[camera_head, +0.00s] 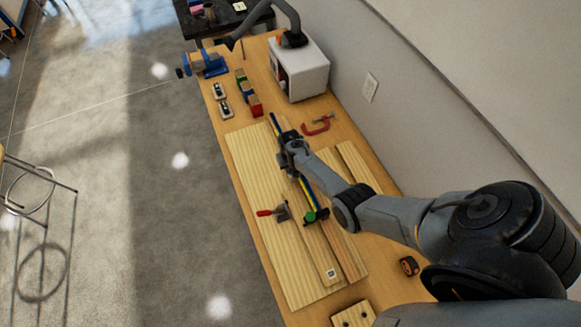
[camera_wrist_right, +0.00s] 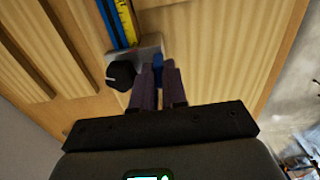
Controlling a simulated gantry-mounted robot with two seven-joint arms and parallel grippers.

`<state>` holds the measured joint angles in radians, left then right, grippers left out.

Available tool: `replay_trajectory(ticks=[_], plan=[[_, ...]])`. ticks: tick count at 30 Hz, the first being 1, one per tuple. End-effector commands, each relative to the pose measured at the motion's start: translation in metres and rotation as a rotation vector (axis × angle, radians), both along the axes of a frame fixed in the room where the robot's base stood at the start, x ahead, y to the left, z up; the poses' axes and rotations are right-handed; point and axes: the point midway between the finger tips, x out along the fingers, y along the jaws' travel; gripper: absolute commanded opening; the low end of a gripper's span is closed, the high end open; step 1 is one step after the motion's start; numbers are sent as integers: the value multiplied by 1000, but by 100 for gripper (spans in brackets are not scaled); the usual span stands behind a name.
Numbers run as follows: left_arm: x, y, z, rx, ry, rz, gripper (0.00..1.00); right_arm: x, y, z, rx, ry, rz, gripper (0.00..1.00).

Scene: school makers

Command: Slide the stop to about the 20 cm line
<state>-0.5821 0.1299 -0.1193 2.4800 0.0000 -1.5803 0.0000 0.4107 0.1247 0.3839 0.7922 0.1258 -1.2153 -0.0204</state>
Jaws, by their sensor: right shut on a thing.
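The blue rail with a yellow scale (camera_head: 309,193) lies lengthwise along the wooden boards in the head view. It also shows at the top of the wrist view (camera_wrist_right: 118,22). The stop, a silver block with a black knob (camera_wrist_right: 121,75), sits across the rail in the wrist view. My right gripper (camera_head: 287,143) is over the far part of the rail and hides most of the stop in the head view. In the wrist view its fingers (camera_wrist_right: 158,80) are shut on the stop, with a blue strip between them. The scale numbers are too small to read. My left gripper is out of view.
A red-handled clamp (camera_head: 272,211) stands left of the rail, and a red C-clamp (camera_head: 318,124) lies to its right. A green and black piece (camera_head: 316,215) is at the rail's near end. A white box (camera_head: 301,72) and coloured blocks (camera_head: 250,95) stand farther back.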

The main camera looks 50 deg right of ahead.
Motion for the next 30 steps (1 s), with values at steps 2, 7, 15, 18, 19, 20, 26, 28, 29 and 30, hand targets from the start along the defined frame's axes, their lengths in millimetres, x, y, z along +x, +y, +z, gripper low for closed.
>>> replay_trajectory(ticks=[2, 7, 15, 18, 19, 20, 26, 28, 29, 30], plan=[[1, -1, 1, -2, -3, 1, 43, 0, 1, 0, 2, 1, 1, 0], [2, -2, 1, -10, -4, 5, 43, 0, 0, 0, 1, 0, 1, 22], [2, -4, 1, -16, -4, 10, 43, 0, 0, 0, 0, 0, 0, 23], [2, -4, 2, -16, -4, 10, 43, 0, 0, 2, 0, 0, 0, 23], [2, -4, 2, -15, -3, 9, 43, 0, 0, 4, 0, 0, 0, 23], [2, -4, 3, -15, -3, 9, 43, 0, 0, 6, 0, 0, 0, 23], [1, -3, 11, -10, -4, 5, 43, 0, 0, 30, -1, -2, 0, 23], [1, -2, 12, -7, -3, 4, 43, 0, 0, 41, -1, -2, 0, 23], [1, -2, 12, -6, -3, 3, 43, 0, 0, 46, -1, -3, 0, 23], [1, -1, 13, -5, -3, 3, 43, 0, 0, 53, -1, -2, 0, 23]])
